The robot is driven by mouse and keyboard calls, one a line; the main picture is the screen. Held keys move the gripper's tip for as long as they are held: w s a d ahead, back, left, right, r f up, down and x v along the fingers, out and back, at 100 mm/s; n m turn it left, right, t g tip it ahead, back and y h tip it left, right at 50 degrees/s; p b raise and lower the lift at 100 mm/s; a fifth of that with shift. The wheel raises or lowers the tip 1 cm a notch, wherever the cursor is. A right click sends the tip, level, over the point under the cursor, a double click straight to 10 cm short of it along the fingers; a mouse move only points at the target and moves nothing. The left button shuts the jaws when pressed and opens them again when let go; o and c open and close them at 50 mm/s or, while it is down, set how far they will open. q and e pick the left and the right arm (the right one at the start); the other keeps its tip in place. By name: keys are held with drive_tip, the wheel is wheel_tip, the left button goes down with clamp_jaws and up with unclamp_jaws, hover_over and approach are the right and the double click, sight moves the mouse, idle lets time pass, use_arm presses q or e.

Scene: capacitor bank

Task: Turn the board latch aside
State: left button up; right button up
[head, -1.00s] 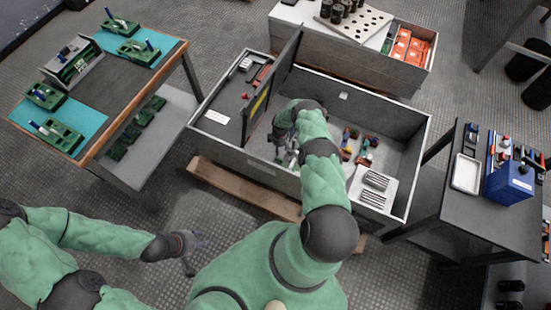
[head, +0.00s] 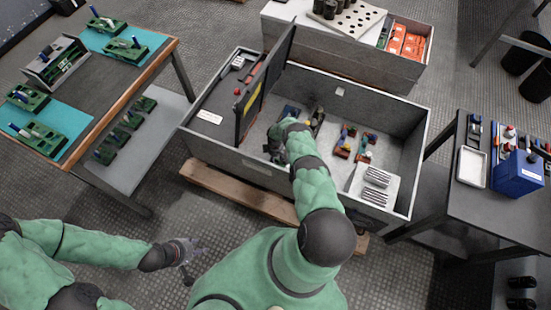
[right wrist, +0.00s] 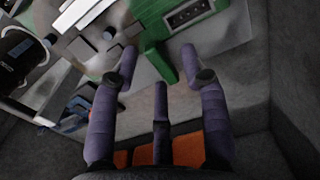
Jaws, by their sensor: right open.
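My right gripper (head: 275,150) is inside the grey cabinet (head: 418,140), beside the upright panel door (head: 262,85). In the right wrist view its purple fingers (right wrist: 160,68) are spread and hold nothing. A green board (right wrist: 180,48) with a dark connector block lies just beyond the fingertips; I cannot tell whether they touch it. I cannot clearly pick out the board latch in either view. My left gripper (head: 186,258) is empty, with its fingers apart, over the floor at the lower left.
A workbench (head: 90,70) with green boards stands left. A dark table (head: 470,205) with a blue box (head: 517,174) stands right. Orange blocks (right wrist: 180,150) show below the fingers.

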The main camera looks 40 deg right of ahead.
drive_tip(key=shift+c, duration=0.3)
clamp_jaws()
drive_tip(key=shift+n, duration=0.3)
drive_tip(key=n, duration=0.4)
drive_tip(key=shift+w, duration=0.1)
drive_tip(key=n, duration=0.4)
drive_tip(key=shift+a+n, duration=0.1)
drive_tip(key=shift+n, duration=0.3)
drive_tip(key=n, duration=0.4)
drive_tip(key=shift+a, duration=0.1)
drive_tip(key=shift+a+n, duration=0.1)
drive_tip(key=shift+n, duration=2.1)
